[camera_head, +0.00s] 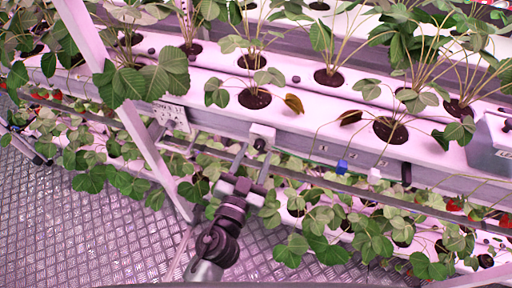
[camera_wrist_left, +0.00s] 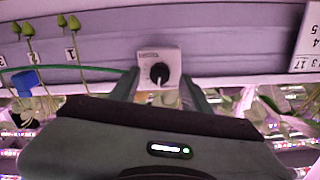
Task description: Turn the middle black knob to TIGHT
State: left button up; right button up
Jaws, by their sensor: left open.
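The black knob (camera_head: 260,144) sits on a small white plate (camera_head: 262,131) on the front face of the white planting gutter. In the left wrist view the round knob (camera_wrist_left: 159,73) shows a pale mark at its lower side, and its plate (camera_wrist_left: 173,54) carries a small label too small to read. My left gripper (camera_head: 255,153) reaches up to the plate from below. Its fingers are open and apart, one on each side of the knob. I see gaps between fingers and knob in the wrist view. My right gripper is not in view.
Strawberry plants grow from holes along the gutter (camera_head: 300,112), with leaves hanging near my arm. A slanted white post (camera_head: 128,110) stands left of my arm. A blue clip (camera_head: 342,166) and a black piece (camera_head: 406,173) are to the right. A metal floor (camera_head: 120,235) lies below.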

pick_arm(q)
jog(key=shift+w+d, duration=0.2)
jog(key=shift+w, duration=0.4)
grip_shut()
